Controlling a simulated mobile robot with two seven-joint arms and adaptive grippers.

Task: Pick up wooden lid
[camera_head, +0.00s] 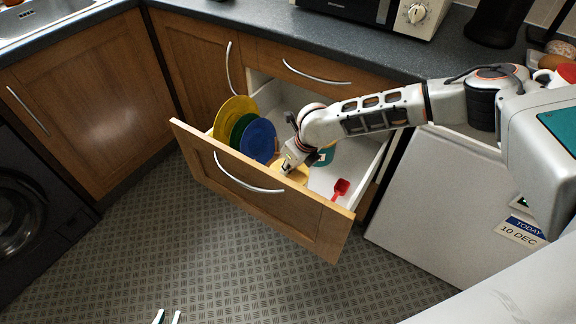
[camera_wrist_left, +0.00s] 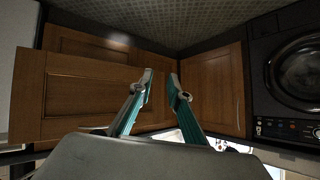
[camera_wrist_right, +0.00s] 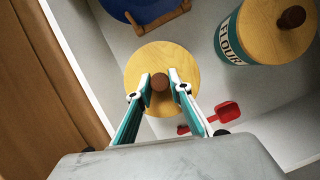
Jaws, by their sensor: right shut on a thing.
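The wooden lid (camera_wrist_right: 165,55) is a round, light wood disc with a brown knob (camera_wrist_right: 159,83), inside the open drawer. In the head view a part of the lid (camera_head: 298,174) shows under my right gripper (camera_head: 288,164), whose arm reaches into the drawer. In the right wrist view the fingers of the right gripper (camera_wrist_right: 160,84) are on both sides of the knob and shut on it. Whether the lid touches the drawer floor is unclear. My left gripper (camera_head: 168,317) is at the bottom edge of the head view; its fingertips (camera_wrist_left: 161,80) are apart and empty.
The open drawer (camera_head: 265,195) also holds yellow, green and blue plates (camera_head: 258,139) in a rack, a red scoop (camera_head: 341,188) and a teal flour canister (camera_wrist_right: 240,45) with a similar wooden lid. The drawer walls are close around. The floor (camera_head: 180,240) is clear.

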